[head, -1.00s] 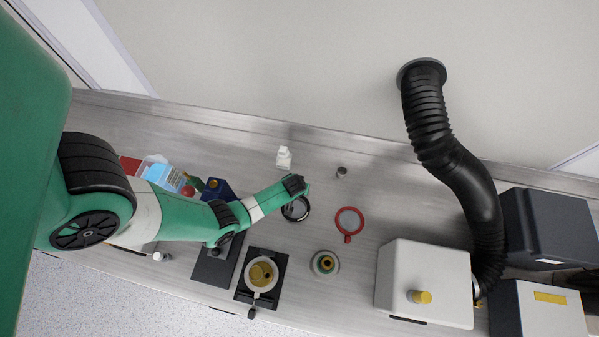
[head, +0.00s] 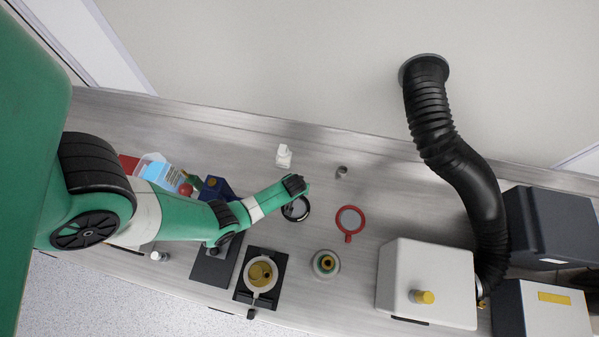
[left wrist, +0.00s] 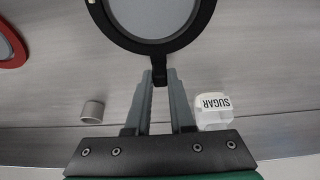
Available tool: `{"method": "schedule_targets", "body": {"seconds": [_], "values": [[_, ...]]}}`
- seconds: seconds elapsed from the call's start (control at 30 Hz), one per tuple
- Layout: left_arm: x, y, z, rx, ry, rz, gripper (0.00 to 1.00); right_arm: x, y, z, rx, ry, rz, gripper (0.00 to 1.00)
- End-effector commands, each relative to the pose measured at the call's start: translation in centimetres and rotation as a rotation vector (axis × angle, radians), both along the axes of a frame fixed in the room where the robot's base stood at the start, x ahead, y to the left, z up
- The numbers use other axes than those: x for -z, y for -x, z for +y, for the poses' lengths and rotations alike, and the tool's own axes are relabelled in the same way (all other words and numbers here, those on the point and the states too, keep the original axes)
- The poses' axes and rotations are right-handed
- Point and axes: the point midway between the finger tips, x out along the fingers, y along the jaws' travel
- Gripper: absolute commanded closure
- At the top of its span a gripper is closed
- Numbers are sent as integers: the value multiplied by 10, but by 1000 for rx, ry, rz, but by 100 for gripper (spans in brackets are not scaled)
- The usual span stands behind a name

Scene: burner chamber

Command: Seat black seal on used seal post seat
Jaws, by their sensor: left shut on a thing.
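The black seal (left wrist: 150,48) is a black ring with a short tab. In the left wrist view my left gripper (left wrist: 160,82) is shut on that tab, with the ring beyond the fingertips. In the head view the seal (head: 297,221) shows just below the end of my left gripper (head: 298,187). Its height above the bench is hard to tell. I cannot tell which thing is the used seal post seat. A small grey cylinder (head: 341,172) stands to the right of the gripper; it also shows in the left wrist view (left wrist: 93,111). My right gripper is not in view.
A red ring (head: 349,237) lies right of the black seal. A round base with a yellow centre (head: 326,263) and a cup on a black stand (head: 261,273) are nearer the front. A white sugar container (head: 284,157) stands behind. A white box (head: 427,278) is at right.

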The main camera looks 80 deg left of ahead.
Motion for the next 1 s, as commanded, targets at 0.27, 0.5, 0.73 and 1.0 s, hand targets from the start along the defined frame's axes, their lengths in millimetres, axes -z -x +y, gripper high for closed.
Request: {"method": "schedule_targets", "body": {"seconds": [0.27, 0.5, 0.73, 1.0], "values": [[6, 0, 0, 0, 0, 0, 68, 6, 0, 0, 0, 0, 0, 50], [6, 0, 0, 0, 0, 0, 44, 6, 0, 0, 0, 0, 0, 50], [3, 0, 0, 0, 0, 0, 44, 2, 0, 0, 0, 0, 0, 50], [-38, 1, -6, 4, 0, 1, 44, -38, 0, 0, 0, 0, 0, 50]]}}
